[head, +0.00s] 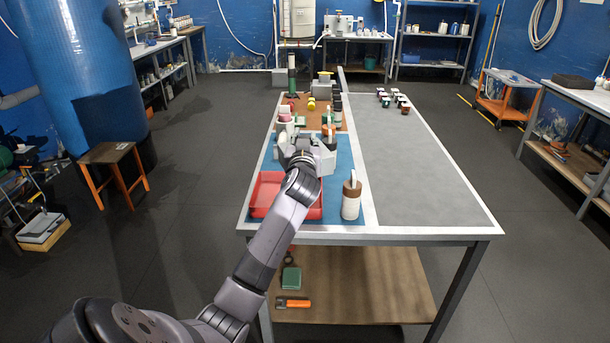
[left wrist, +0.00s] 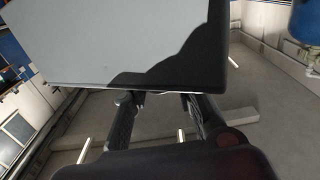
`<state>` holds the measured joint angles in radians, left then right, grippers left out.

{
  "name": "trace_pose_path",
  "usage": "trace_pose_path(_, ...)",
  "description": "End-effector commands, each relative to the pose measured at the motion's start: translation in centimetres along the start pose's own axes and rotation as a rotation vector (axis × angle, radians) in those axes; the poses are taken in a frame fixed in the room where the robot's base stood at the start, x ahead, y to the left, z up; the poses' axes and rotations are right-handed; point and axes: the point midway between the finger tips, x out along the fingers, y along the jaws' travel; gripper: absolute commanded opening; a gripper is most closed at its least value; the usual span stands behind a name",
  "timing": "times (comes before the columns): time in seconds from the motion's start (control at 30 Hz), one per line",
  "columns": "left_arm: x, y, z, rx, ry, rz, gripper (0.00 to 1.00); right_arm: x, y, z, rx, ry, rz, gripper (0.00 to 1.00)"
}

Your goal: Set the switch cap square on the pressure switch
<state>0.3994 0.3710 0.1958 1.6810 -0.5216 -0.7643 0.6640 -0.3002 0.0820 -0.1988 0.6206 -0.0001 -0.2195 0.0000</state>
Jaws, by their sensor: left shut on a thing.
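My left gripper (head: 300,143) is over the blue mat, behind the red tray in the head view. In the left wrist view its two fingers (left wrist: 160,103) are shut on a light grey box-like piece (left wrist: 110,45), which I take to be the switch cap. A dark shadow lies across the right part of its face. The piece fills much of the top of that view and looks slightly tilted there. In the head view the gripper and wrist hide most of this spot. I cannot pick out the pressure switch. My right gripper is in neither view.
The red tray (head: 265,188) and a white bottle with a brown top (head: 351,200) stand at the near end of the blue mat (head: 346,160). Bottles and small parts crowd the brown mat (head: 322,113) behind. The grey right half of the table (head: 415,180) is clear except for small jars (head: 404,107) far back.

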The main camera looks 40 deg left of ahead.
Motion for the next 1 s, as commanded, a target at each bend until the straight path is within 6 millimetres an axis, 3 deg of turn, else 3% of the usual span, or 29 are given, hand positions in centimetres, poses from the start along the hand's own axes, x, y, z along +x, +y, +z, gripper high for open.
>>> trace_pose_path(0.03,0.0,0.0,1.6,0.003,-0.005,0.0,0.0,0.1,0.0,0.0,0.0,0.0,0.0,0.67)
trace_pose_path(0.13,0.0,0.0,3.6,0.002,-0.003,0.0,0.0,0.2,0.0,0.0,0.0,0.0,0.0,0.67)
trace_pose_path(0.37,0.0,0.0,5.8,0.0,0.001,0.0,0.0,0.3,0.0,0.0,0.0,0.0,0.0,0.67)
trace_pose_path(0.6,0.0,0.0,9.4,0.001,-0.001,0.0,0.0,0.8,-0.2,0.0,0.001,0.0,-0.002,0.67)
trace_pose_path(1.0,0.0,0.1,10.1,-0.001,0.002,0.001,0.0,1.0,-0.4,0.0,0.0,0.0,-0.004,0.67)
